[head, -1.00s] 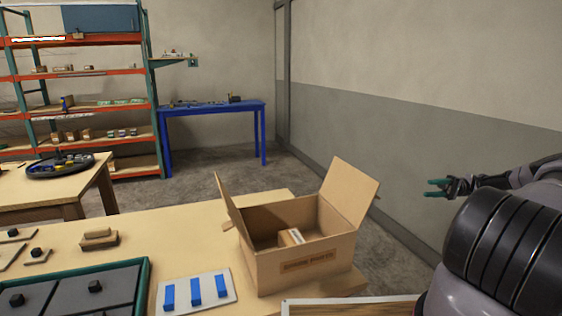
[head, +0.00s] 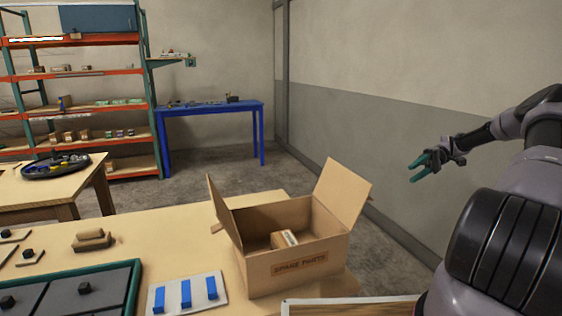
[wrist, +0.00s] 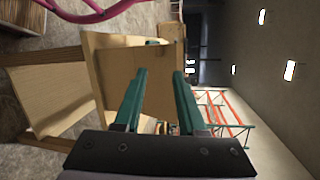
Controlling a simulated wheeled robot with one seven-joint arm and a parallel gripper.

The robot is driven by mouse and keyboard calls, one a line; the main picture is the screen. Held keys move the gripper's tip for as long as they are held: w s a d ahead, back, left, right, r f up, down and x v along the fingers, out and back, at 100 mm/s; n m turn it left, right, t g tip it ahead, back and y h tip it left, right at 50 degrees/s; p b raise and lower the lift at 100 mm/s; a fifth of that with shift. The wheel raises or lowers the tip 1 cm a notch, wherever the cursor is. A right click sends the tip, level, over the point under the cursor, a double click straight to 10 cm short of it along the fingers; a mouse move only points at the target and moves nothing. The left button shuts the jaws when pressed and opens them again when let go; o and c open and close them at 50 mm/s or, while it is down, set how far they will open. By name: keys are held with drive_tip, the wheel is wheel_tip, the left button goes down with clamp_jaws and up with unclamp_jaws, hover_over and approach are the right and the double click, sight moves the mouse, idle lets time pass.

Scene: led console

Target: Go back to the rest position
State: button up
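My gripper (head: 420,168) is at the right in the head view, held in the air in front of the grey wall, to the right of the spare parts box. Its two teal fingers are apart with nothing between them. The wrist view also shows the gripper (wrist: 160,75) with parted, empty fingers. My arm reaches in from the right edge of the head view, clear of the table and box.
An open cardboard box (head: 297,265) marked "SPARE PARTS" holds a small carton (head: 284,239) and stands on the wooden table (head: 175,245). A white panel with blue bars (head: 186,294) lies left of it. A blue table (head: 211,109) and shelves (head: 80,90) stand behind.

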drive_tip(key=s+a+r+m+t+h, duration=0.2)
drive_tip(key=s+a+r+h, duration=0.3)
drive_tip(key=a+r, duration=0.25)
drive_tip(key=s+a+r+m+t+h, duration=0.1)
drive_tip(key=s+a+r+t+h, duration=0.1)
drive_tip(key=s+a+r+h, duration=0.4)
drive_tip(key=s+a+r+m+t, duration=0.4)
drive_tip(key=s+r+t, duration=0.7)
drive_tip(key=s, duration=0.3)
drive_tip(key=shift+s+a+m+t, duration=0.2)
drive_tip(key=shift+m+t, duration=0.3)
drive_tip(key=shift+m, duration=0.3)
